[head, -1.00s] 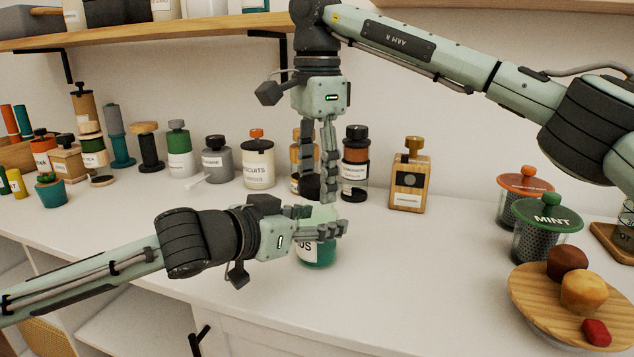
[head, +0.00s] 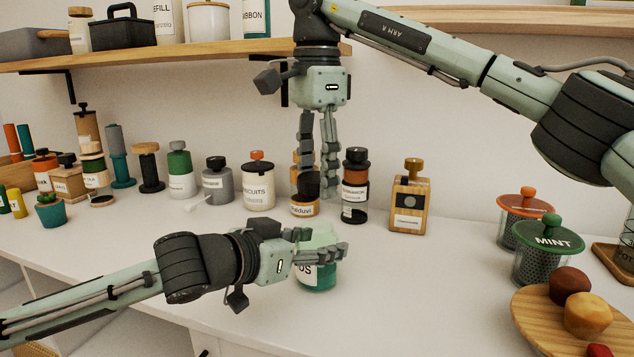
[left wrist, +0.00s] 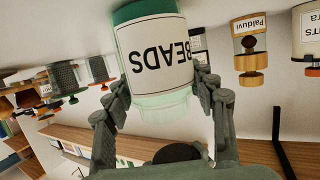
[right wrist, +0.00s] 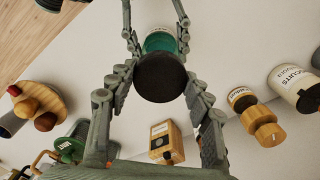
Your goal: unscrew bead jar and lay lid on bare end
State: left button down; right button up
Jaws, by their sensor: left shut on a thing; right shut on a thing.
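The bead jar (head: 318,276), teal below with a pale clear upper part and a white label, stands upright on the white counter (head: 420,290). My left gripper (head: 335,252) is shut around its upper part; the left wrist view shows the label reading BEADS (left wrist: 160,55) between the fingers. My right gripper (head: 318,187) points down, shut on the dark round lid (head: 308,186), which is held above the jar and apart from it. In the right wrist view the lid (right wrist: 161,78) covers part of the jar (right wrist: 160,42).
A row of jars, including the biscuits jar (head: 258,186) and a wooden bottle (head: 409,200), stands along the wall behind. A mint canister (head: 545,250) and a wooden plate (head: 540,325) with food stand at the right. The counter between jar and plate is clear.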

pick_arm(q)
jog(key=shift+c, duration=2.3)
grip_release()
jog(key=shift+a, duration=0.1)
